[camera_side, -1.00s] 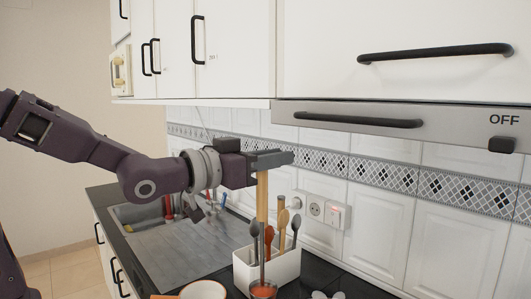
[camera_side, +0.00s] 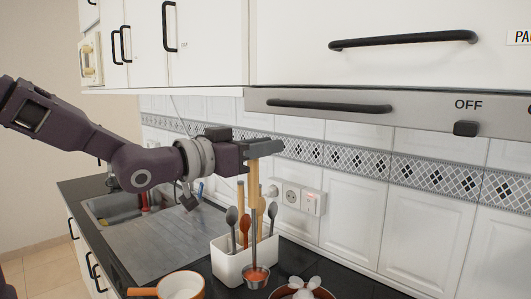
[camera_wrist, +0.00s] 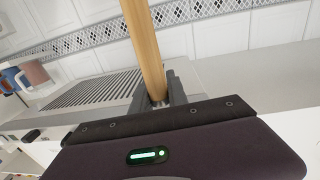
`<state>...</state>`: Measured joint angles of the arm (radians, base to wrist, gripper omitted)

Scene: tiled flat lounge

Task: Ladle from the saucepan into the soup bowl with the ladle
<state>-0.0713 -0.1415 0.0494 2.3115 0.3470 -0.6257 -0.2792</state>
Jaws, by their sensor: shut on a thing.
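My gripper (camera_side: 264,148) is shut on the wooden handle of the ladle (camera_side: 254,190), which hangs nearly upright. The handle also shows in the wrist view (camera_wrist: 144,45), between the fingers (camera_wrist: 160,95). The ladle's metal cup (camera_side: 256,275) holds orange-red contents and hangs in front of a white utensil holder. At lower left is an orange vessel (camera_side: 203,294) with a pale inside and an orange handle, looking like the saucepan. At lower right a reddish-brown vessel (camera_side: 275,294), cut by the frame, has pale rounded shapes at it; I cannot tell whether it is the soup bowl.
The white holder (camera_side: 228,268) with several spoons stands close behind the ladle. A sink (camera_side: 112,207) and grey drainer (camera_side: 150,245) lie left. The range hood (camera_side: 350,115) and wall cabinets overhang the counter. Mugs (camera_wrist: 35,72) show at left in the wrist view.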

